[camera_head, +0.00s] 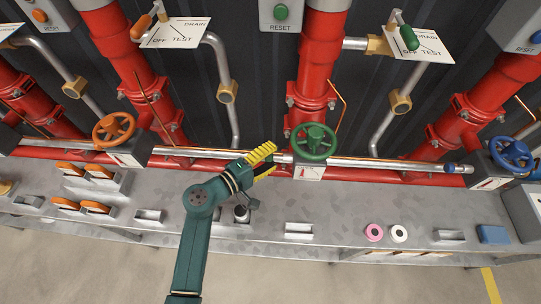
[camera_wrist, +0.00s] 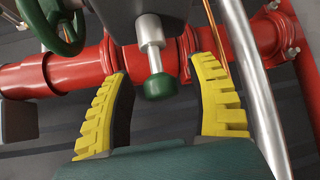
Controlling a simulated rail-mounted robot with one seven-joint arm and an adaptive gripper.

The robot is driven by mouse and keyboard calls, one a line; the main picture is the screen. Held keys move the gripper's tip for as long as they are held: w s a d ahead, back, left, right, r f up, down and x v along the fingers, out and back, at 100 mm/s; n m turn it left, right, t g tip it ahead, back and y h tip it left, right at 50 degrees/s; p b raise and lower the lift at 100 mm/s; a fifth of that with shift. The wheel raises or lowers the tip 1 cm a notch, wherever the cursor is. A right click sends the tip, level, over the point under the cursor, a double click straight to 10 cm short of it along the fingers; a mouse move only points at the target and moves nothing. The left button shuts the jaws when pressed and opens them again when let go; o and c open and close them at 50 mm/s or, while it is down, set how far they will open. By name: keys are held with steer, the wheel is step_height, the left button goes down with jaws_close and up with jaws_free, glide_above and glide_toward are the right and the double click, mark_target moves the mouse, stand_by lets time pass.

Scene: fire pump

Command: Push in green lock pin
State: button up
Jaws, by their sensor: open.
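The green lock pin (camera_wrist: 158,84) shows in the wrist view as a dark green knob on a short silver shaft coming out of a grey housing (camera_wrist: 140,12). The green handwheel (camera_head: 314,141) stands right of my gripper in the head view; part of it shows at upper left in the wrist view (camera_wrist: 52,22). My gripper (camera_head: 273,157) is open, with its yellow ribbed fingers spread on either side of the knob in the wrist view (camera_wrist: 163,70). I see no contact. In the head view the knob is not clearly visible near the fingers.
Red pipes (camera_head: 320,55) rise behind the bench. An orange handwheel (camera_head: 114,130) is left and a blue one (camera_head: 510,154) far right. The grey bench (camera_head: 340,205) below carries trays, pink and white rings (camera_head: 374,232) and a blue block (camera_head: 493,234).

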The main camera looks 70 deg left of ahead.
steer(key=v, duration=1.2)
steer(key=shift+f, duration=0.1)
